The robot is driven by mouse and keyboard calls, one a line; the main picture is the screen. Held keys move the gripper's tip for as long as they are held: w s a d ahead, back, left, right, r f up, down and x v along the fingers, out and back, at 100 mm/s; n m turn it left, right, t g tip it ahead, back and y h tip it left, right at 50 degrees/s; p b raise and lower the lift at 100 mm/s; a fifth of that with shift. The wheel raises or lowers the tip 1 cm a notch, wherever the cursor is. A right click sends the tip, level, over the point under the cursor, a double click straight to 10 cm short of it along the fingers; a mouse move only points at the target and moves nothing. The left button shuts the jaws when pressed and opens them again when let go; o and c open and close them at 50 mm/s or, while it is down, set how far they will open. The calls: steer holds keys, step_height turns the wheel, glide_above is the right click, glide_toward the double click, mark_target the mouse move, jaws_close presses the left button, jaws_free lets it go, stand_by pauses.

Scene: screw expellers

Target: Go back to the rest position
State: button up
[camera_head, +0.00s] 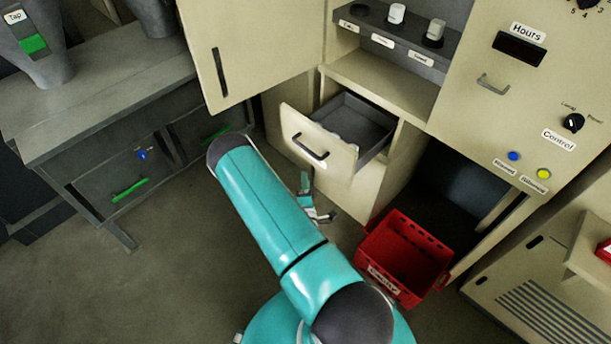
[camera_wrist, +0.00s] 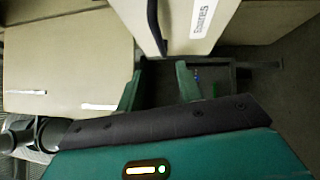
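My teal arm reaches out over the floor in the head view. My gripper (camera_head: 316,203) shows partly beyond the arm, low in front of the open drawer and apart from it. In the wrist view my gripper (camera_wrist: 160,87) has its two green fingers spread with nothing between them, so it is open and empty. The pulled-out drawer (camera_head: 318,146) has a dark handle on its front and looks empty from above. In the wrist view a pale front labelled "Spares" (camera_wrist: 205,18) with a dark handle lies just beyond the fingers.
A red crate (camera_head: 408,250) stands on the floor right of my arm. An open cabinet door (camera_head: 255,45) hangs above the drawer's left side. A grey workbench (camera_head: 110,95) stands at left. A control panel (camera_head: 540,100) is at right. The floor at lower left is clear.

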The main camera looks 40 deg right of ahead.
steer(key=shift+w, duration=0.1)
stand_by(0.4)
steer(key=w+a+r+m+g+y, duration=0.4)
steer(key=w+r+m, duration=0.4)
steer(key=w+r, duration=0.4)
steer(key=a+r+m+y, duration=0.2)
steer(key=a+r+y, duration=0.3)
steer(key=a+r, duration=0.75)
steer(key=s+a+r+g+y, duration=0.1)
steer(key=s+a+r+y, duration=0.1)
steer(key=s+a+r, duration=0.35)
steer(key=s+a+r+g+y, duration=0.1)
steer(key=s+a+r+g, duration=0.1)
steer(key=s+r, duration=0.5)
steer(key=s+a+r+g, duration=0.1)
steer(key=s+r, duration=0.1)
steer(key=s, duration=0.5)
steer(key=s+a+r+m+g, duration=0.1)
steer(key=s+r, duration=0.2)
steer(key=s, duration=0.5)
steer(key=shift+s+a+r+m+g, duration=0.25)
steer(key=shift+a+r+m+g, duration=0.05)
steer(key=shift+a+r, duration=0.05)
